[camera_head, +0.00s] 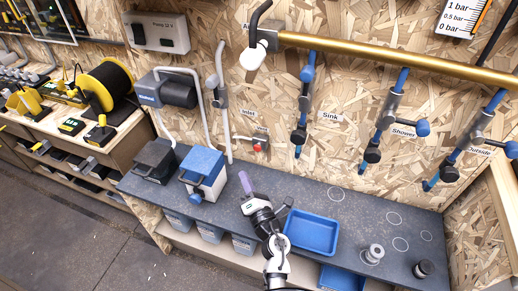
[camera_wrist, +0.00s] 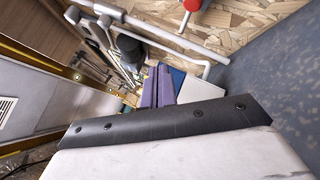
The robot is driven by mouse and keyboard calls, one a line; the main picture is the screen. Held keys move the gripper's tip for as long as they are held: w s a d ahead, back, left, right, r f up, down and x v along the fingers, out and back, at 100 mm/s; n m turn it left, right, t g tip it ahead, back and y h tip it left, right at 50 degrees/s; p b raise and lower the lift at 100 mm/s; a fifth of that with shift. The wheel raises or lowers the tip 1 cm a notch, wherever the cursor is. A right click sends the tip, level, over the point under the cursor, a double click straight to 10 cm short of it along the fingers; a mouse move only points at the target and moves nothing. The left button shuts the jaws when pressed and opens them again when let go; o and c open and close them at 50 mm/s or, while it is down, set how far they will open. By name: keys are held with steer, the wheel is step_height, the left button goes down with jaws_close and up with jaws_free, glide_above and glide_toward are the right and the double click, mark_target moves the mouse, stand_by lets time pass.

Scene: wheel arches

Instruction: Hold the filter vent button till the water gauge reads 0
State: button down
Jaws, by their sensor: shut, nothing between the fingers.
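The gauge (camera_head: 466,16) is a white panel at the top right, cut off by the picture edge. It is marked 0, 0.5 and 1 bar and has an orange strip at its upper right; I cannot make out a sure reading. A blue-topped white box (camera_head: 203,170) stands on the bench, possibly the filter. My gripper (camera_head: 245,182), with purple fingers, is shut and empty above the bench, right of this box and below the red part. Its fingers also show in the wrist view (camera_wrist: 158,87).
A blue tray (camera_head: 312,232) lies right of my arm. A dark box (camera_head: 155,160) stands left of the blue-topped box. A brass pipe (camera_head: 400,61) with blue-handled valves runs along the wall. Small cylinders (camera_head: 374,253) stand at the bench's right.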

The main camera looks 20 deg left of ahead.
mark_target(257, 148)
steer(key=shift+s+f, duration=0.15)
steer(key=shift+f, duration=0.1)
steer(key=w, duration=0.8)
steer(key=shift+w+d+r+p, duration=0.15)
steer(key=shift+w+r+p, duration=0.1)
steer(key=shift+p, duration=0.05)
steer(key=shift+w, duration=0.15)
stand_by(1.8)
steer(key=shift+w, duration=0.3)
steer(key=shift+w, duration=0.5)
stand_by(3.9)
